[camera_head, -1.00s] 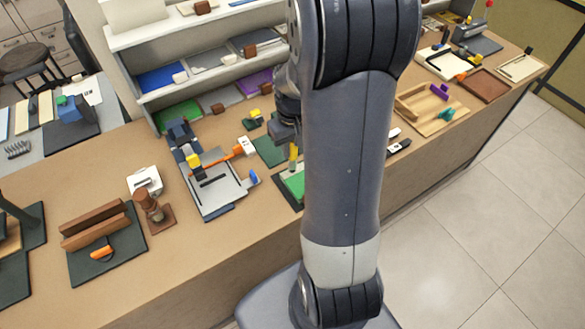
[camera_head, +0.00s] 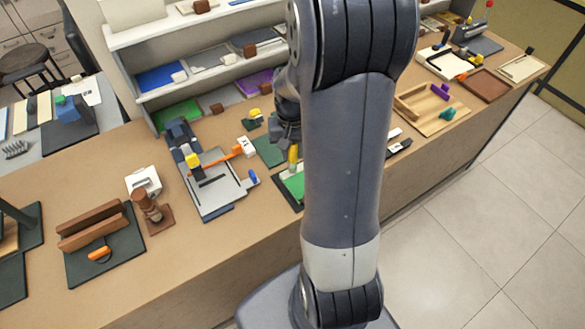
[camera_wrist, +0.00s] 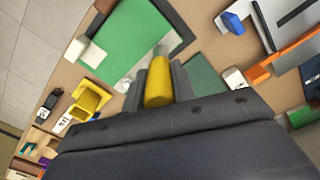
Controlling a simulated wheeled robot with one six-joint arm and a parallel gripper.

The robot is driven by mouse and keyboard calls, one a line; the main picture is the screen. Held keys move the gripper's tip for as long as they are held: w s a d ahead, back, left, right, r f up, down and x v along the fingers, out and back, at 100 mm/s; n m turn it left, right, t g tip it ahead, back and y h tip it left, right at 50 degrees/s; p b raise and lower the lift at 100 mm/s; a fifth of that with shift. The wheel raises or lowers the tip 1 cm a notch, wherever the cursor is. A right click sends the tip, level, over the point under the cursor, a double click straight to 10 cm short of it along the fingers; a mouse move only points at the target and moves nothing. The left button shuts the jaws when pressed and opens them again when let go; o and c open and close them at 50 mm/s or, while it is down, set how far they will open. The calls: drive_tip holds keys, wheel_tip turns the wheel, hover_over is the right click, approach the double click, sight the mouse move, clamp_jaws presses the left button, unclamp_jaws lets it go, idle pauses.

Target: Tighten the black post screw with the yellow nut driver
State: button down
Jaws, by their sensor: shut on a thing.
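The yellow nut driver (camera_head: 293,154) stands about upright beside my forearm, over the green panel in the head view. In the wrist view the yellow nut driver (camera_wrist: 158,85) shows between two grey fingers. My gripper (camera_wrist: 159,70) is shut on it. In the head view my gripper (camera_head: 290,140) is partly hidden behind my arm. I cannot make out the black post screw in either view. The green panel (camera_wrist: 125,35) with a dark frame lies just beyond the fingers.
A grey device with an orange bar (camera_head: 225,158) stands left of my gripper. A yellow holder (camera_wrist: 88,100) is at the left in the wrist view. A shelf (camera_head: 205,60) with coloured trays rises behind. Bare counter (camera_head: 60,180) shows at the left.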

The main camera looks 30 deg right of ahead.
idle(0.3)
drive_tip(key=m, duration=0.5)
idle(0.4)
drive_tip(key=m, duration=0.5)
drive_tip(key=shift+r, duration=0.15)
idle(0.3)
drive_tip(key=shift+r+p, duration=0.5)
